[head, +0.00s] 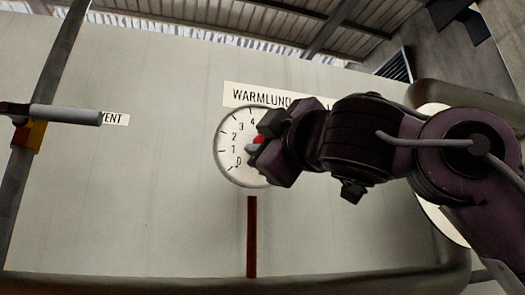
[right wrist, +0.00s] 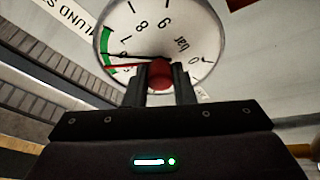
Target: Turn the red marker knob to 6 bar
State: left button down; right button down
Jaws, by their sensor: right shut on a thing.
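The round white pressure dial (head: 228,160) sits on the pale vessel wall in the head view. Its red marker knob (head: 259,140) is at the dial's centre, partly hidden by my right gripper (head: 256,145). In the right wrist view the red knob (right wrist: 160,76) sits between the two dark fingers, which are shut on it. A thin red marker hand (right wrist: 122,66) points left from the knob towards the lower end of a green band (right wrist: 105,45). A black needle (right wrist: 135,57) lies just beside it. The numeral at the red tip is not clearly readable. My left gripper is not in view.
A grey lever handle (head: 65,114) with a yellow block stands at the left by a small label ending in "ENT". A "WARMLUND" sign (head: 255,97) is above the dial. A dark red vertical strip (head: 252,238) is below it. The wall between lever and dial is clear.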

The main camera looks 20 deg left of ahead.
jog(key=shift+w+a+f+m+t+b, duration=0.1)
jog(key=shift+f+m+t+b, duration=0.1)
jog(key=shift+m, duration=0.4)
jog(key=shift+a+f+m+t+b, duration=0.1)
jog(key=shift+m+t+b, duration=0.1)
jog(key=shift+m, duration=0.4)
jog(key=c, duration=1.6)
grip_release()
jog(key=shift+d, duration=0.1)
jog(key=o, duration=0.4)
jog(key=shift+d+r, duration=0.1)
jog(key=shift+r, duration=0.1)
jog(key=b+v, duration=0.4)
jog(key=v, duration=0.4)
